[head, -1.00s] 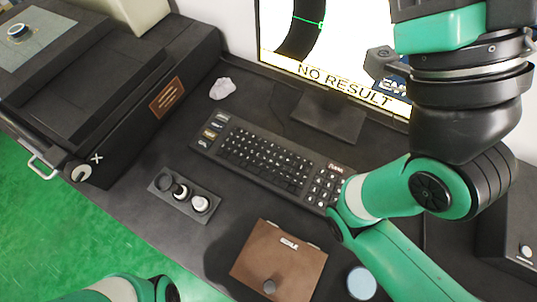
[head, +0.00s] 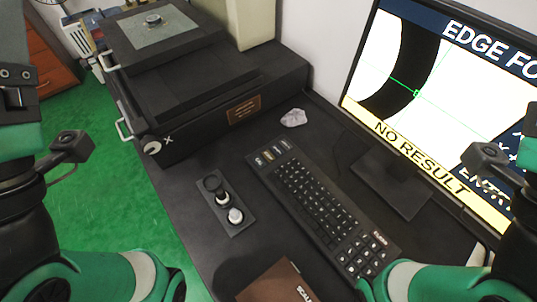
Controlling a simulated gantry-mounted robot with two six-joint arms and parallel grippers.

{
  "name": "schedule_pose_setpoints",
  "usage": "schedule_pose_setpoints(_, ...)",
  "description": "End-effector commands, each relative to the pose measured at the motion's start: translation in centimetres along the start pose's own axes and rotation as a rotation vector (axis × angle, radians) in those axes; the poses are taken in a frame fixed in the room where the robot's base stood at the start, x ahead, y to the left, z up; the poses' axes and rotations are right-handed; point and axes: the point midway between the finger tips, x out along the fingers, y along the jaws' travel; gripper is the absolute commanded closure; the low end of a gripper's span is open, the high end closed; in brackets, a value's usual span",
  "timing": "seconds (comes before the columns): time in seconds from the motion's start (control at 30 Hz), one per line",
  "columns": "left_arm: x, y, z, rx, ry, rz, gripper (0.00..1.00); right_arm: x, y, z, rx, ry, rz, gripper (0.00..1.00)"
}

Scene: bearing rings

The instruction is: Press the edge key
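A black keyboard (head: 318,205) lies on the dark bench. A short row of separate labelled keys (head: 272,152) sits at its far left end, one of them tan. Their labels are too small to read, so I cannot tell which is the edge key. The monitor (head: 440,95) shows a dark curved band with a green mark, part of a heading reading "EDGE FO", and a yellow "NO RESULT" strip. My two arms show at the left and right edges, but neither gripper is in view.
A small panel with round knobs (head: 226,205) lies left of the keyboard. A brown box (head: 280,284) is at the bottom. A dark stage machine (head: 190,75) with a ring on its plate stands at the back left. A pale crumpled lump (head: 293,117) lies behind the keyboard.

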Motion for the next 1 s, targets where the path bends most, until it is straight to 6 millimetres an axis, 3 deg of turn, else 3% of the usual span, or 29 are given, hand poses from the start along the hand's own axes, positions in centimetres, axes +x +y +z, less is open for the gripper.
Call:
schedule_pose_setpoints(0.07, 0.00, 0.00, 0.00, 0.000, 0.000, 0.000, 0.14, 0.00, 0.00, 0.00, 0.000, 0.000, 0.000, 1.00)
schedule_pose_setpoints(0.53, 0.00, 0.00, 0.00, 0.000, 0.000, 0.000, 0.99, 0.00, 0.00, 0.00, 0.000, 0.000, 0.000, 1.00)
schedule_pose_setpoints(1.0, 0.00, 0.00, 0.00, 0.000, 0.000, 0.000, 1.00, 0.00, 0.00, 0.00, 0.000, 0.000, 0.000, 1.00)
